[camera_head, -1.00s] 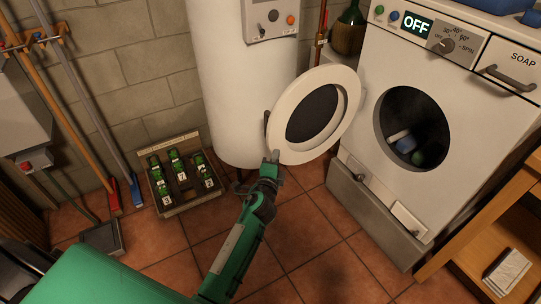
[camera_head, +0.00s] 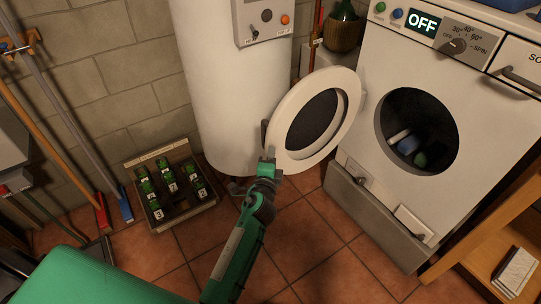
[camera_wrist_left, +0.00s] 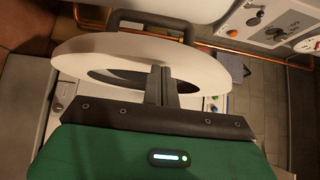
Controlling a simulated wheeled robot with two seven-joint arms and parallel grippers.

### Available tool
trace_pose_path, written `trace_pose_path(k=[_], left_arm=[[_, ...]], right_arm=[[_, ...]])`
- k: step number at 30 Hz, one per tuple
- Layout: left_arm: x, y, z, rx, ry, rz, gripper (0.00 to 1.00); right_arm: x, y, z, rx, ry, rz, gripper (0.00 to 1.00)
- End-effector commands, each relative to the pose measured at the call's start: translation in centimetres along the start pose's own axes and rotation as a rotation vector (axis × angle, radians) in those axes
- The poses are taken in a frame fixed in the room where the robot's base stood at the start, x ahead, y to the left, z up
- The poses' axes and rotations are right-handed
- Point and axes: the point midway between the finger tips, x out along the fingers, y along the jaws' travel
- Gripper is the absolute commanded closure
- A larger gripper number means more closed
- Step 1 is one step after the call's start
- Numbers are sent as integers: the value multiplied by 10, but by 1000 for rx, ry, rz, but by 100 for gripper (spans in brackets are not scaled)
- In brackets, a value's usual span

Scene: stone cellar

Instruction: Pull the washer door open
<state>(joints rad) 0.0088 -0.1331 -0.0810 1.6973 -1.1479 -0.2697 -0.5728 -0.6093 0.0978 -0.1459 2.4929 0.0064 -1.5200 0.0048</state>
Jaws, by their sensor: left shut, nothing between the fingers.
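The white washer (camera_head: 385,175) stands at the right with its round dark drum opening uncovered. Its round door (camera_head: 345,88), a white ring with dark glass, stands swung out wide to the left of the opening. The door also shows in the left wrist view (camera_wrist_left: 90,52), with a dark handle (camera_wrist_left: 165,20) on its rim. My left gripper (camera_head: 270,155) is at the door's lower left rim, shut and empty. In the left wrist view its fingers (camera_wrist_left: 161,85) show in front of the door; contact with it is unclear. My right gripper is not in view.
A white boiler (camera_head: 225,95) stands behind the door. A wooden shelf (camera_head: 455,275) is at the lower right. Tools lean on the left wall.

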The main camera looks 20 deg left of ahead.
Motion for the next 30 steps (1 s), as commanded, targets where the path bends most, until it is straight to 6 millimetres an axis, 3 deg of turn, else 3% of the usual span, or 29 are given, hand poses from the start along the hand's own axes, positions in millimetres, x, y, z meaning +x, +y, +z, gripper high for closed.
trace_pose_path(k=[5,12,19,25,30], left_arm=[[6,-1,5,5,17,-1,100],[31,-3,29,8,99,-2,100],[62,-1,57,7,187,-3,100],[92,0,80,6,268,-3,100],[121,2,100,6,341,-4,100]], right_arm=[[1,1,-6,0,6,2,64],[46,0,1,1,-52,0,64],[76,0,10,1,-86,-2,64],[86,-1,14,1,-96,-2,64],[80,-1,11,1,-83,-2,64]])
